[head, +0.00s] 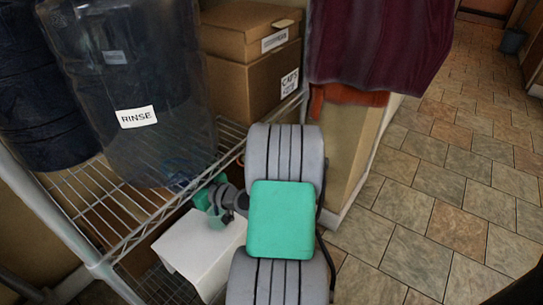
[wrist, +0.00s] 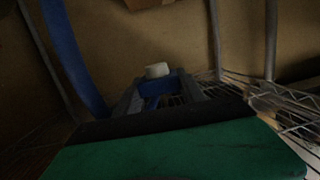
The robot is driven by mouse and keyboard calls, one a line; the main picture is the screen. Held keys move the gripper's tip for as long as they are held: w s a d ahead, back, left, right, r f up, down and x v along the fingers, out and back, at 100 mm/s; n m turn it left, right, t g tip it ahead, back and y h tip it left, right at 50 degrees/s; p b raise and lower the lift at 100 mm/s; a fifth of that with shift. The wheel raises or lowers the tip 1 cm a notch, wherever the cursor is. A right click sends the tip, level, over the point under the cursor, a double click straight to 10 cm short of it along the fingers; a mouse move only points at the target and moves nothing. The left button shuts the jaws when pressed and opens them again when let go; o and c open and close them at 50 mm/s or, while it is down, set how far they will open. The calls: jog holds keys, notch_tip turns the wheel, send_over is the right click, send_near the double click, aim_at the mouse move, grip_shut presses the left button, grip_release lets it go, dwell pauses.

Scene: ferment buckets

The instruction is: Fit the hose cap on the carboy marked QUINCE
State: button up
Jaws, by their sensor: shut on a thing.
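In the wrist view my gripper (wrist: 160,92) is shut on a small blue piece (wrist: 158,84) with a white round top (wrist: 157,70). It looks like the hose cap, but the view is dark. In the head view the fingers are not clear; my wrist is low beside the wire shelf, just right of the base of a large dark-blue clear carboy (head: 150,70). That carboy's label reads RINSE. A second dark-blue carboy (head: 40,90) stands to its left, with no readable label. No label reading QUINCE shows in either view.
The carboys stand on a wire shelf (head: 85,200); its posts and wires are close to my gripper. Cardboard boxes (head: 235,85) are stacked behind. A purple cloth (head: 375,40) hangs at the right. The tiled floor (head: 440,200) at right is clear.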

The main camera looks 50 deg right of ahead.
jog(key=s+d+f+m+h+b, duration=0.1)
jog(key=s+d+m+h, duration=0.2)
jog(key=d, duration=0.6)
jog(key=s+d+f+m+g+h, duration=0.15)
jog(key=s+d+h, duration=0.25)
jog(key=d, duration=0.6)
jog(key=s+d+f+m+h+b, duration=0.1)
jog(key=s+d+m+h, duration=0.25)
jog(key=d, duration=0.55)
jog(key=shift+n+y, duration=0.25)
jog(key=shift+n, duration=0.15)
jog(key=shift+w+a+f+p, duration=0.15)
jog(key=shift+w+p, duration=0.85)
jog(key=shift+w, duration=1)
jog(key=shift+w+a+r+p, duration=0.1)
jog(key=shift+w+p, duration=0.85)
jog(key=shift+w, duration=1)
jog(key=shift+w+a+f+b, duration=0.1)
jog(key=shift+w+f+b, duration=0.1)
jog(key=shift+w, duration=0.75)
jog(key=shift+w+a+f+b, duration=0.1)
jog(key=shift+w+f, duration=0.05)
jog(key=shift+w, duration=0.8)
jog(key=shift+s+f+b, duration=0.1)
jog(key=shift+s+b, duration=0.1)
jog(key=shift+b, duration=0.2)
jog(key=shift+f+b, duration=1)
jog(key=shift+b, duration=1.15)
jog(key=o, duration=1.4)
